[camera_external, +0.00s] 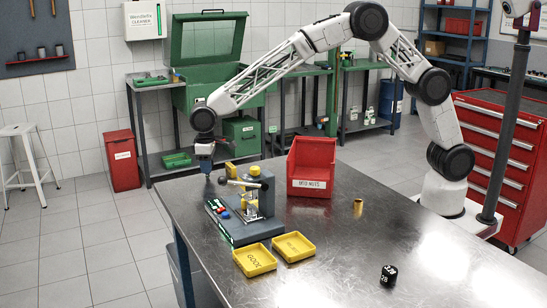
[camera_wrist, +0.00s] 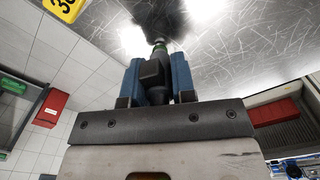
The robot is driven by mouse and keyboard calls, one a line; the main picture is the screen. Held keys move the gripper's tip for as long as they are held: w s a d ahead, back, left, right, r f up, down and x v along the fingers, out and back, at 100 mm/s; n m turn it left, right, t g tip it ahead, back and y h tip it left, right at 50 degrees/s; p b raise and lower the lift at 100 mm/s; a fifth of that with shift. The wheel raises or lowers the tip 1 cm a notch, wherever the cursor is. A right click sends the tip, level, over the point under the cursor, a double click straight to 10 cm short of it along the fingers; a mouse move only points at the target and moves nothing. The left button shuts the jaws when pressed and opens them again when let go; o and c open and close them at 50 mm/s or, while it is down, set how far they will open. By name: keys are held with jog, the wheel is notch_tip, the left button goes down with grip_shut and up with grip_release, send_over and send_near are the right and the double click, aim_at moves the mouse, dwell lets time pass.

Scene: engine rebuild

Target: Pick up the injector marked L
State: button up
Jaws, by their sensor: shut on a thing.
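My gripper (camera_external: 206,170) is at the far left end of the steel table, just left of the grey test fixture. In the wrist view its two blue fingers (camera_wrist: 156,74) are shut on a dark injector (camera_wrist: 152,70) with a green band toward its far end. The injector points away from the wrist toward the table surface. I cannot tell whether its tip touches the table. No letter L is readable on it. In the external view the held injector is too small and hidden to make out.
The fixture (camera_external: 247,205) with its lever stands close right of my gripper. Two yellow trays, one marked GOOD (camera_external: 255,261) and another (camera_external: 294,247), lie in front. The table's right side is mostly clear.

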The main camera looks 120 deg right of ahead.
jog(key=shift+r, duration=1.5)
jog(key=shift+s+r, duration=0.2)
jog(key=s+a, duration=0.2)
jog(key=s, duration=0.3)
jog(key=s+a+r, duration=0.1)
jog(key=s, duration=0.3)
jog(key=s+a, duration=0.2)
jog(key=s, duration=0.3)
jog(key=shift+s+a+r, duration=0.2)
jog(key=shift+s+a, duration=0.1)
